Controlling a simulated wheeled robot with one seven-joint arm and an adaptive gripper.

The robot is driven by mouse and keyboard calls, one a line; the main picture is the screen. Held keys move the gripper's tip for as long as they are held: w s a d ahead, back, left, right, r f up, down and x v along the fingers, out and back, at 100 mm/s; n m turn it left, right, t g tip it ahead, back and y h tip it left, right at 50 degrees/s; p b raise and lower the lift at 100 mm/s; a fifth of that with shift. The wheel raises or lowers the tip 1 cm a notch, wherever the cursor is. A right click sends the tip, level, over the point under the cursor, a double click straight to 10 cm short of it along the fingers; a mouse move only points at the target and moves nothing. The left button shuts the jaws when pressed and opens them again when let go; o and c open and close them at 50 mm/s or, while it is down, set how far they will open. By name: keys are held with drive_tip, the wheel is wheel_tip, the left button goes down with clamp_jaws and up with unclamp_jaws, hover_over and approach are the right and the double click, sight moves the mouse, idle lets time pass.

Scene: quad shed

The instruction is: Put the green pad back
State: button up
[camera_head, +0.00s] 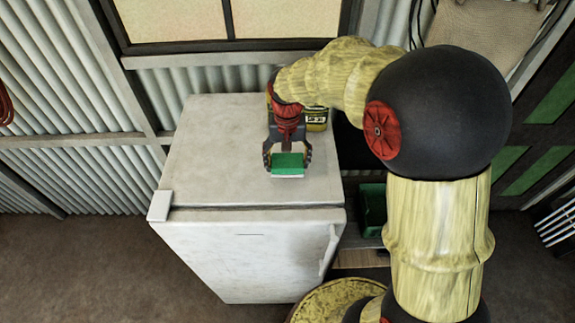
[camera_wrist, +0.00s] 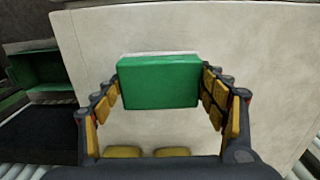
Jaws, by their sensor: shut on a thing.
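The green pad (camera_head: 288,161) has a green face and a thin pale layer along one edge. It is over the top of the white fridge-like cabinet (camera_head: 225,150), near its front edge. In the wrist view the pad (camera_wrist: 158,82) sits between the two fingers of my gripper (camera_wrist: 160,88), which is shut on it. My gripper (camera_head: 287,158) also shows in the head view, with a finger on each side of the pad. I cannot tell whether the pad touches the cabinet top.
A yellow-and-black container (camera_head: 317,119) stands behind my gripper on the cabinet. A green bin (camera_head: 372,208) is to the right of the cabinet, on a lower level; a green bin (camera_wrist: 45,70) also shows in the wrist view. The cabinet top's left side is clear.

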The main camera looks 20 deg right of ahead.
sight(288, 169)
drive_tip(key=shift+w+d+f, duration=0.1)
drive_tip(key=shift+w+f, duration=0.1)
drive_tip(key=shift+f, duration=0.2)
drive_tip(key=shift+f+p, duration=0.3)
drive_tip(key=shift+f, duration=1.2)
drive_tip(key=shift+f, duration=0.15)
drive_tip(key=o, duration=1.1)
